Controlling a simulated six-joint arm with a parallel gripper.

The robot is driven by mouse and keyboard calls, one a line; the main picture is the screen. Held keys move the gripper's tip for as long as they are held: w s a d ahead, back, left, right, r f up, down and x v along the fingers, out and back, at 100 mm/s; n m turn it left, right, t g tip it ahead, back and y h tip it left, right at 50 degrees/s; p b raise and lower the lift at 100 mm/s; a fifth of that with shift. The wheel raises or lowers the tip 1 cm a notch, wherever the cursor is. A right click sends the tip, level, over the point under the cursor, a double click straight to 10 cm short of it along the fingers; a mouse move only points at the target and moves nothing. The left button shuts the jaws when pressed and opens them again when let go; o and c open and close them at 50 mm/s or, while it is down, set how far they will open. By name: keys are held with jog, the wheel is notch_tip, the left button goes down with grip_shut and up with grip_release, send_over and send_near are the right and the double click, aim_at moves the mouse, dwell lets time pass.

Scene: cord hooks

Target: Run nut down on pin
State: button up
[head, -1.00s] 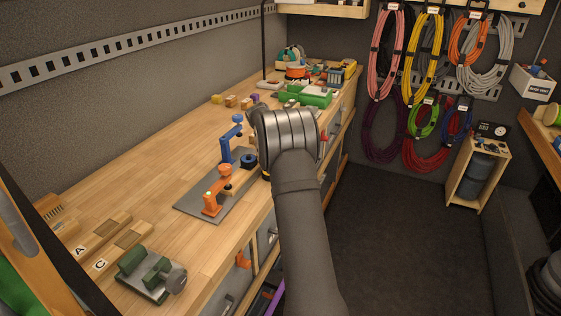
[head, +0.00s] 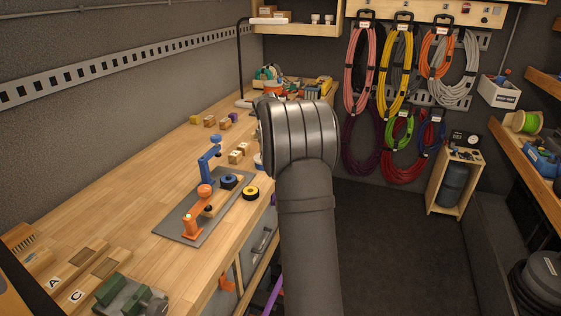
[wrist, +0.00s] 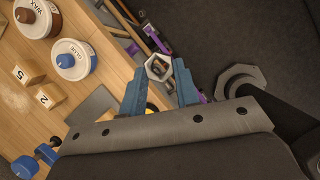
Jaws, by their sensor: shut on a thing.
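A silver hex nut (wrist: 158,67) sits between the blue fingertips of my gripper (wrist: 158,88) in the wrist view. The fingers are shut on it, and its open hole faces the camera. The nut is in the air, with the bench edge and the drawers below behind it. In the head view, my arm hides the gripper and the nut. I cannot pick out the pin for certain in either view.
A grey plate (head: 174,227) on the bench carries an orange clamp (head: 193,224) and a blue clamp (head: 208,165). A yellow-black ring (head: 251,193) lies beside it. Glue (wrist: 77,62) and wax (wrist: 38,18) tubs and numbered blocks stand on the bench. The bench's near-left middle is clear.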

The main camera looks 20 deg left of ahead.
aim_at(228, 175)
jog(key=s+a+r+n+y, duration=0.1)
jog(key=s+a+n, duration=0.25)
jog(key=a, duration=0.55)
jog(key=s+a+r+n+y, duration=0.15)
jog(key=s+a, duration=0.25)
jog(key=a, duration=0.5)
jog(key=shift+n+t, duration=0.3)
jog(key=shift+n, duration=0.1)
jog(key=shift+s+a+f, duration=0.1)
jog(key=shift+a+f, duration=0.1)
jog(key=shift+f, duration=1.35)
jog(key=shift+s+a+f, duration=0.1)
jog(key=shift+a+f, duration=0.1)
jog(key=shift+f, duration=1.3)
jog(key=shift+f, duration=0.45)
